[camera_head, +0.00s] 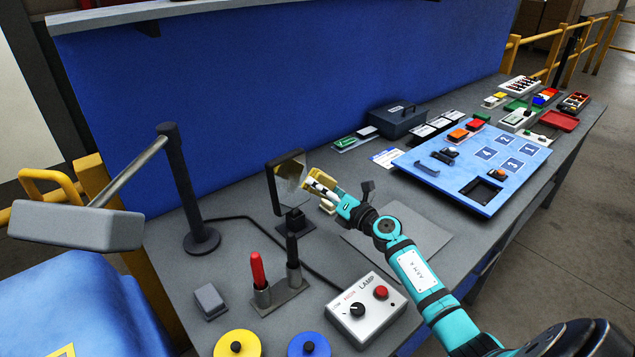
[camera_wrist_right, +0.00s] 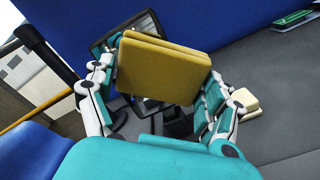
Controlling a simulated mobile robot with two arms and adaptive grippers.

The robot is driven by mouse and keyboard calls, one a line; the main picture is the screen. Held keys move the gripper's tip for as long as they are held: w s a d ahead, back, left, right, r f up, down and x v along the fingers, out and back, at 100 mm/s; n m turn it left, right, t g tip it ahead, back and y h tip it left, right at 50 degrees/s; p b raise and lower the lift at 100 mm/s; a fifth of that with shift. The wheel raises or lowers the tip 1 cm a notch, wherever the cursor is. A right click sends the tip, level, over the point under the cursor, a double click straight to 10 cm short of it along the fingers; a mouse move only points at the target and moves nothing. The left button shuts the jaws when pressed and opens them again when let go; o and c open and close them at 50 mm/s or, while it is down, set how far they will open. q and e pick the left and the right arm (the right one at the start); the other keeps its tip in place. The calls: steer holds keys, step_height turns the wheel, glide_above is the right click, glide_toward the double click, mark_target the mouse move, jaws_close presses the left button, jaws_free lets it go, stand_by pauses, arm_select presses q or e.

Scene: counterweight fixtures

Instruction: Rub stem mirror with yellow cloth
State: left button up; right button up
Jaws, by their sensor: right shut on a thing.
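The stem mirror (camera_head: 288,171) is a dark-framed square plate, upright on a short stand on the grey bench in the head view. Part of its dark frame shows behind the cloth in the right wrist view (camera_wrist_right: 150,23). My right gripper (camera_head: 322,184) is at the mirror's right, in front of its face. It is shut on the yellow cloth (camera_wrist_right: 163,70), a folded mustard pad between its fingers. The cloth covers much of the mirror in the wrist view. I cannot tell whether cloth and glass touch. My left gripper is not in view.
A lamp control box (camera_head: 366,309) and a holder with a red-handled tool (camera_head: 258,271) stand in front of the mirror. A lamp post (camera_head: 183,190) stands left. A blue numbered board (camera_head: 470,167) lies right. A blue panel (camera_head: 290,85) backs the bench.

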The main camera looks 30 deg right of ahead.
steer(key=shift+s, duration=0.45)
steer(key=s, duration=0.3)
steer(key=shift+d+p, duration=0.3)
steer(key=shift+w, duration=0.1)
